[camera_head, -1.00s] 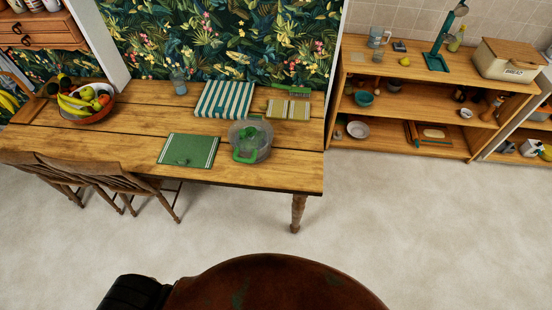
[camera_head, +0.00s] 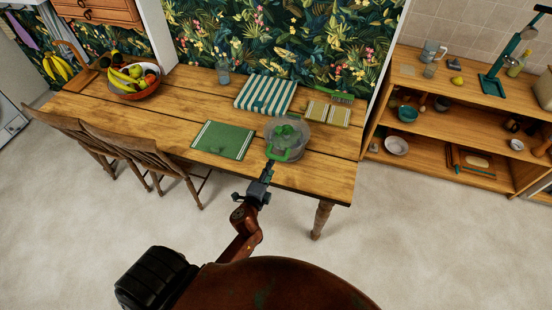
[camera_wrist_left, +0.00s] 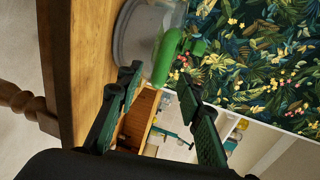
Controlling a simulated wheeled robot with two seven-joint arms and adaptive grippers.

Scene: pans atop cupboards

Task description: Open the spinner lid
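The spinner (camera_head: 300,146) is a clear round bowl with a green knob and a green crank handle (camera_head: 277,153) on its lid. It stands upright near the right end of the wooden table. My left gripper (camera_head: 268,171) is at the table's front edge, just in front of the handle. In the left wrist view the green handle (camera_wrist_left: 167,57) lies just ahead of my open fingers (camera_wrist_left: 158,78), with part of the clear spinner (camera_wrist_left: 138,32) behind it. Nothing is held between the fingers. My right gripper is out of view.
On the wooden table (camera_head: 190,103) are a green placemat (camera_head: 224,140), a striped cloth (camera_head: 266,95), a smaller folded cloth (camera_head: 328,113), a glass (camera_head: 223,72) and a fruit bowl (camera_head: 134,88). Chairs (camera_head: 150,158) stand at the front. Shelves (camera_head: 455,135) stand at the right.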

